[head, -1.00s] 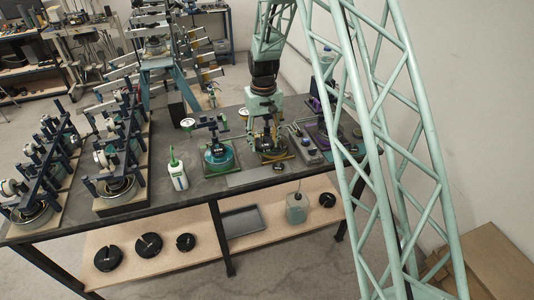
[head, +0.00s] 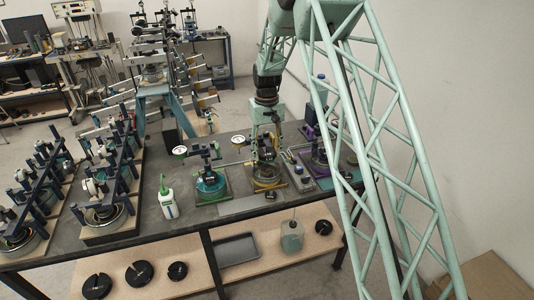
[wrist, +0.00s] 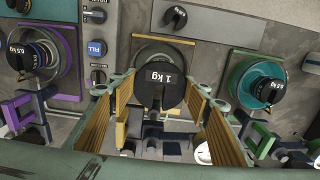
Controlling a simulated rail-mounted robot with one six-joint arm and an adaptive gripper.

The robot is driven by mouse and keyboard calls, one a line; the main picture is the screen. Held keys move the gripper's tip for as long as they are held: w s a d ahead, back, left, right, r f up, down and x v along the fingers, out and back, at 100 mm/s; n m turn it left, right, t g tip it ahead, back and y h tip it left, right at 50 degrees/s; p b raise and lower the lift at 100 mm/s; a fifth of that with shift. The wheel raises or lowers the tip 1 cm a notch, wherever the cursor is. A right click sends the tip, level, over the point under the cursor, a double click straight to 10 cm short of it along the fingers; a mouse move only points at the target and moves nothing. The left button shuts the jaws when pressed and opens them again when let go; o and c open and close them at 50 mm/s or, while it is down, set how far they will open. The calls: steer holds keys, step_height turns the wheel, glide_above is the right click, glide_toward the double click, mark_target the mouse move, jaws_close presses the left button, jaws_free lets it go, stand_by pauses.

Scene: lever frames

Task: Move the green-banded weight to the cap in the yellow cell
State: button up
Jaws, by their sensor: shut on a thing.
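In the wrist view a black slotted weight marked 1 kg (wrist: 158,88) sits between the two fingers of my gripper (wrist: 160,92), which is shut on it. I see no green band on it from above; its side is mostly hidden. The yellow cell (wrist: 187,41), with a yellow-edged base, lies right under and behind the weight. In the head view my gripper (head: 266,143) is over the yellow cell (head: 283,184). The cap is hidden under the weight and fingers. I cannot tell whether the weight touches it.
A green cell (head: 228,194) with a 0.5 kg weight (wrist: 268,88) stands beside it, and a purple cell (head: 308,158) with another 0.5 kg weight (wrist: 19,55) on the other side. A green-topped bottle (head: 168,203) stands on the bench. Black weights (head: 139,273) lie on the lower shelf.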

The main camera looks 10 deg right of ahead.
mark_target(267, 169)
steer(key=shift+f, duration=0.1)
steer(key=shift+f+b, duration=0.9)
steer(key=shift+f, duration=1)
steer(key=shift+f+b, duration=0.65)
steer(key=shift+f, duration=0.25)
stand_by(0.9)
steer(key=o, duration=1.3)
steer(key=shift+o, duration=0.6)
steer(key=shift+s+f, duration=0.1)
steer(key=shift+o, duration=1.4)
steer(key=shift+r, duration=0.2)
